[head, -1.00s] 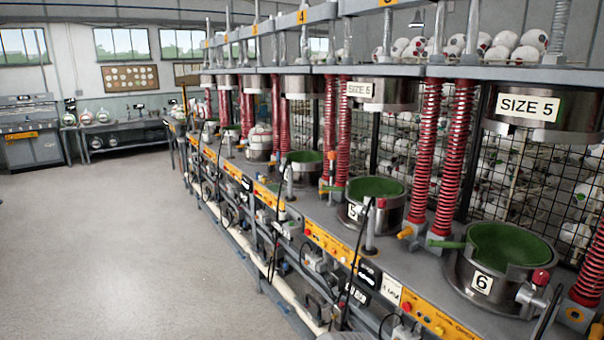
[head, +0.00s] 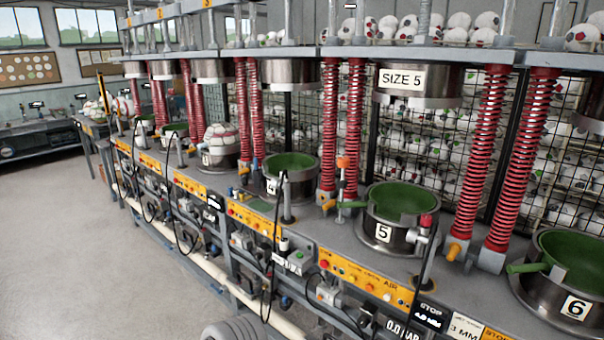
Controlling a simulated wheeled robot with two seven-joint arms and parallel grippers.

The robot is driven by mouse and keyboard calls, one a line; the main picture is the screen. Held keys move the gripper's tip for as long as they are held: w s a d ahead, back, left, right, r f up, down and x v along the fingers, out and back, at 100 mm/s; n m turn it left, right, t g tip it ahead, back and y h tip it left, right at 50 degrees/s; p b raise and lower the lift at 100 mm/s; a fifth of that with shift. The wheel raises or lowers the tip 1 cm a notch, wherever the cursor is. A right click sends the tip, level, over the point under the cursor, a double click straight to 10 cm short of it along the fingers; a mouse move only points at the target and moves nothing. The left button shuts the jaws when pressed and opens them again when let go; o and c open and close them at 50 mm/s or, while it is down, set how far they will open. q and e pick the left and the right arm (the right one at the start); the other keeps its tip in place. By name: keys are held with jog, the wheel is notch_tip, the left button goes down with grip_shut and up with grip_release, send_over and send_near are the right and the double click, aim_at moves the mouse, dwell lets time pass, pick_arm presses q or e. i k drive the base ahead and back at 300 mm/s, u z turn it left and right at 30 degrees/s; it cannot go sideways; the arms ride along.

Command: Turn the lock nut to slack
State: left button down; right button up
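A row of ball presses runs from the left back to the right front. The lock nut cannot be made out with certainty at this size. Press 5 (head: 382,233) has an open green-lined lower bowl under a steel upper die marked SIZE 5 (head: 445,88). Beside the bowl stands a thin post with an orange-red piece (head: 343,163) on it. Press 6 (head: 548,297) is at the right edge, partly cut off. Press 4 (head: 272,187) is empty, with a grey post (head: 288,200) in front of it. Neither of my grippers is in view.
Red springs (head: 485,150) stand between the presses. A yellow control panel (head: 365,275) and hanging black hoses line the bench front. A wire cage (head: 400,140) of balls stands behind. The floor (head: 70,230) at the left is clear.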

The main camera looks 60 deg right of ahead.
aim_at(342, 184)
jog(key=z, duration=0.55)
jog(key=i, duration=1.5)
jog(key=z, duration=1.2)
